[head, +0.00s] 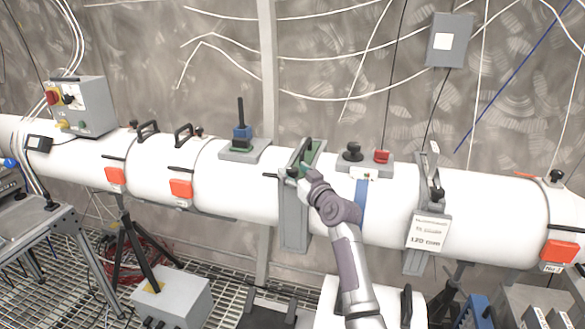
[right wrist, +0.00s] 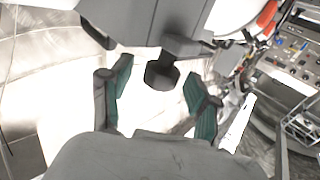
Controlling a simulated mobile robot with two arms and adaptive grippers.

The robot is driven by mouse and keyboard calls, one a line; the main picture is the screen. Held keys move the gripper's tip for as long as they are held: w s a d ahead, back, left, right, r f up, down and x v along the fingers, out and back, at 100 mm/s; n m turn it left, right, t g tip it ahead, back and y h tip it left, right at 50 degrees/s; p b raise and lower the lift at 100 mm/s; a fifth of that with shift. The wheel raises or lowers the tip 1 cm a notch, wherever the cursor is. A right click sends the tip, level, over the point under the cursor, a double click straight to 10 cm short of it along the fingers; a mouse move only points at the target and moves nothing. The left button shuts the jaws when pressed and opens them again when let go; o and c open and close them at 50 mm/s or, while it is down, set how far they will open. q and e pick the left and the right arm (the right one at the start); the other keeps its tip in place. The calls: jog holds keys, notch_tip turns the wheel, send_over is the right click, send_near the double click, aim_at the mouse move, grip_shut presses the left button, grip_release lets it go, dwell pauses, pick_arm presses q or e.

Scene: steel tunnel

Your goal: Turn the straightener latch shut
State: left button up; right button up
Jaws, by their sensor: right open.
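A grey upright plate (head: 294,215) is clamped across the white pipe, with a dark handle (head: 306,148) on top and a short dark stub (head: 270,175) on its left side. I take it to be the straightener, but no label shows. My right gripper (head: 297,171) is at the plate's upper front in the head view. In the right wrist view my right gripper (right wrist: 158,95) is open, its green-padded fingers on either side of a dark knob (right wrist: 162,76) on a grey bracket (right wrist: 186,46). I cannot tell whether they touch it. My left gripper is not in view.
The white pipe (head: 240,192) runs across the scene. On it are a block with a black knob and red button (head: 381,156), a labelled clamp (head: 428,234) to the right and orange latches (head: 181,189) to the left. A grey box (head: 172,297) stands on the grated floor.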

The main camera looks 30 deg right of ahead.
jog(key=shift+w, duration=0.55)
grip_shut()
